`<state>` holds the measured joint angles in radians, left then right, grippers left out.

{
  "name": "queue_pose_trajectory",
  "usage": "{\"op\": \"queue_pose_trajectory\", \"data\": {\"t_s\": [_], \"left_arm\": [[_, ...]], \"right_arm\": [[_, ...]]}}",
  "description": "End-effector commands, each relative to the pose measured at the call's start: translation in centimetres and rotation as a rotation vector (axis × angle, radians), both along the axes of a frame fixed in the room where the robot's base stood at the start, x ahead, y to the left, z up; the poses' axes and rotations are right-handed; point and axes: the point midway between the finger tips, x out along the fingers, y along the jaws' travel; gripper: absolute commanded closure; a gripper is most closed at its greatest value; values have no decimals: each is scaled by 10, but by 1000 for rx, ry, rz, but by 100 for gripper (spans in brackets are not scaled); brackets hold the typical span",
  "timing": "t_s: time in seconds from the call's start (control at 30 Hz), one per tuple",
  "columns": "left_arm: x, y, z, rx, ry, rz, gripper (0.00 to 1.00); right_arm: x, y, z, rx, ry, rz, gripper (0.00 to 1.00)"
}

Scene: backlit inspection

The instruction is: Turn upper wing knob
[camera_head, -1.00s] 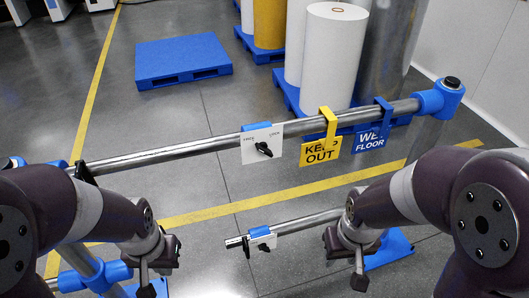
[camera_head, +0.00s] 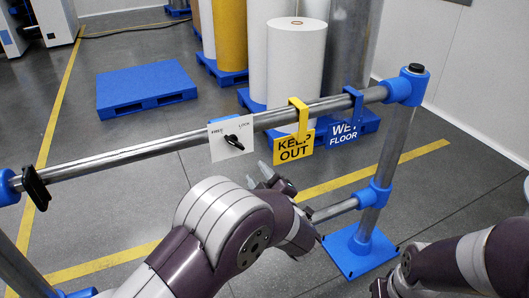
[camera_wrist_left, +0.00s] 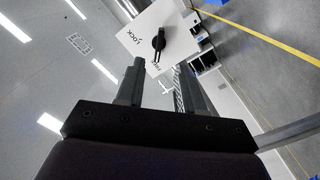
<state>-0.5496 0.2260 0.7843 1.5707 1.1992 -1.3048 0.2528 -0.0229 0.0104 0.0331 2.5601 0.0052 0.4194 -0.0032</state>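The upper wing knob (camera_head: 233,141) is black and sits on a white plate (camera_head: 216,150) marked LOCK, with another partly legible word, on the upper rail (camera_head: 120,158). The knob also shows in the left wrist view (camera_wrist_left: 159,42), beyond the fingertips. My left gripper (camera_head: 257,175) is just below and right of the plate, apart from the knob. Its two fingers stand apart with nothing between them, as the left wrist view (camera_wrist_left: 156,75) shows. My right arm is at the lower right; its gripper is mostly cut off by the frame's bottom. The lower plate is hidden behind my left arm.
A yellow KEEP OUT sign (camera_head: 294,146) and a blue WET FLOOR sign (camera_head: 343,133) hang from the upper rail to the right of the plate. A black clip (camera_head: 36,188) is at the rail's left end. A lower rail (camera_head: 333,210) meets the right post (camera_head: 388,150).

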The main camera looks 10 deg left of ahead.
Motion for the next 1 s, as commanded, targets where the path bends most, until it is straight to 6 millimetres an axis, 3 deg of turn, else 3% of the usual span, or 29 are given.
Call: {"op": "queue_pose_trajectory", "data": {"t_s": [0.17,0.4,0.6,0.97,1.0], "left_arm": [[12,17,10,7,-41,32,63],[63,52,11,7,-39,31,63],[94,71,10,7,-39,28,63],[102,77,8,9,-38,25,63],[102,77,8,9,-38,25,69]], "right_arm": [[0,0,5,0,0,0,57],[0,0,18,0,0,0,57],[0,0,25,0,0,0,57],[0,0,25,0,0,0,57],[0,0,25,0,0,0,57]]}}
